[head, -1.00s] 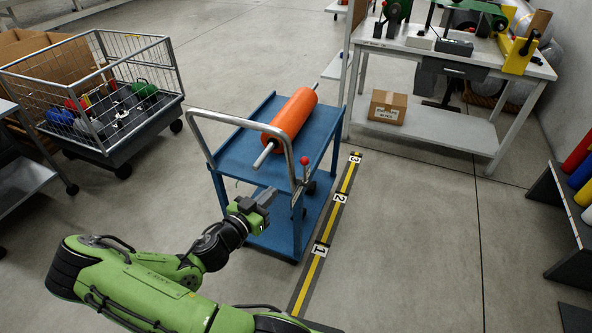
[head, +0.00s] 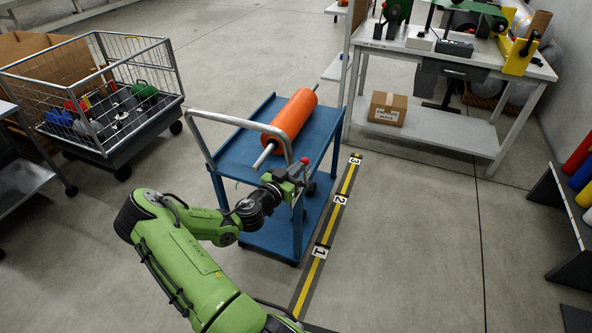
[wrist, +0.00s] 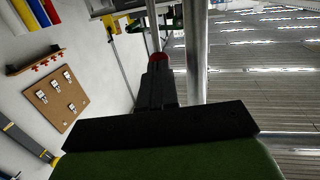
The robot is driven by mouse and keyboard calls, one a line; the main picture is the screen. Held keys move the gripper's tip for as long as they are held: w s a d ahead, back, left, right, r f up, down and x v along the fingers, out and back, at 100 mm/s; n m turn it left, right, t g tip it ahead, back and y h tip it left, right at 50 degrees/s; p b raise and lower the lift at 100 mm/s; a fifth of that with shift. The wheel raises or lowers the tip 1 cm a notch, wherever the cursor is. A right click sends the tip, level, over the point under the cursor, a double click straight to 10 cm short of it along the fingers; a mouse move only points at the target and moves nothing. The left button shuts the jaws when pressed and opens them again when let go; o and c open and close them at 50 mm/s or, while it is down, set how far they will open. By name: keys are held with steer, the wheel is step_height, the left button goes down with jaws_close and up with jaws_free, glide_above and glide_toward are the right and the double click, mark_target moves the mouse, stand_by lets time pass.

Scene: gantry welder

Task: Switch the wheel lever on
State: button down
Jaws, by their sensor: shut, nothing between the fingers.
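The wheel lever with its round red knob (head: 305,160) is on the right post of the blue cart's handle (head: 241,121). My gripper (head: 299,171) is shut and empty. Its fingertips are at the lever, just below and left of the knob in the head view. In the wrist view my shut fingers (wrist: 158,75) point at the red knob (wrist: 159,56), whose lower part they hide. I cannot tell if they touch it. The lever's rod is mostly hidden behind my gripper.
The blue cart (head: 240,151) carries an orange roll (head: 292,114) on a metal rod. A numbered yellow-and-black floor strip (head: 328,232) runs along its right. A wire cart (head: 118,142) stands at left, a workbench (head: 455,138) at back right.

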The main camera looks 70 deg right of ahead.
steer(key=d+y+p, duration=0.1)
steer(key=d+p, duration=0.1)
steer(key=d+r+y+p, duration=0.1)
steer(key=d+p, duration=0.1)
steer(key=shift+s+t, duration=0.2)
steer(key=shift+t, duration=0.2)
steer(key=shift+d+r, duration=0.1)
